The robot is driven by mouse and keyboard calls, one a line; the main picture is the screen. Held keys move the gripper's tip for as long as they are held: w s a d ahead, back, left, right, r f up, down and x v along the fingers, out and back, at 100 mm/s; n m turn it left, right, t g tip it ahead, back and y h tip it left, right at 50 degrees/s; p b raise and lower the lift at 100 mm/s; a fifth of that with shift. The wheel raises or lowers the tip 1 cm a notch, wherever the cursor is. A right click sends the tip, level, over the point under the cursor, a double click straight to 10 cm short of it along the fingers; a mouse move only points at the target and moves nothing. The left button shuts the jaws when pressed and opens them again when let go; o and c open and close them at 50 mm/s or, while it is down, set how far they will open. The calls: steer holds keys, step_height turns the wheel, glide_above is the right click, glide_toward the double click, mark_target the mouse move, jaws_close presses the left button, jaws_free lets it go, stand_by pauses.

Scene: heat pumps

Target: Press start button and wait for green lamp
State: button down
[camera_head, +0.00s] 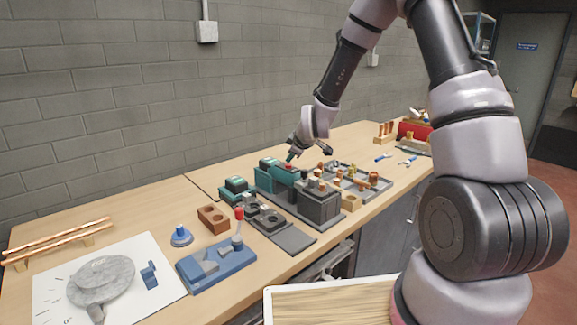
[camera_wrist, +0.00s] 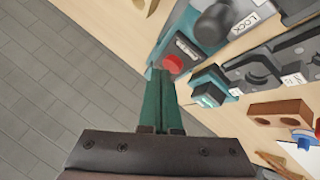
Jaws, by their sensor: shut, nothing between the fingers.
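My gripper (camera_wrist: 160,76) is shut and empty, its two dark green fingers together and pointing at a teal box (camera_wrist: 190,45). The fingertips are right beside a red button (camera_wrist: 172,64) on the box's near end; I cannot tell whether they touch the box. In the head view my gripper (camera_head: 289,158) is just above the teal box (camera_head: 283,173) in the middle of the bench. I can make out no lit green lamp.
A smaller teal device (camera_wrist: 209,93) stands beside the box. A black-knobbed unit (camera_wrist: 215,22) with a LOCK label is close by. A dark grey block (camera_head: 318,205), a brick-coloured block (camera_head: 213,218) and a blue fixture (camera_head: 215,265) crowd the bench. The grey wall runs behind.

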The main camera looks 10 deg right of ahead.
mark_target(291, 168)
steer(key=shift+f, duration=0.4)
stand_by(0.5)
stand_by(0.3)
steer(key=shift+r, duration=0.85)
steer(key=shift+r, duration=2.45)
steer(key=shift+r, duration=0.1)
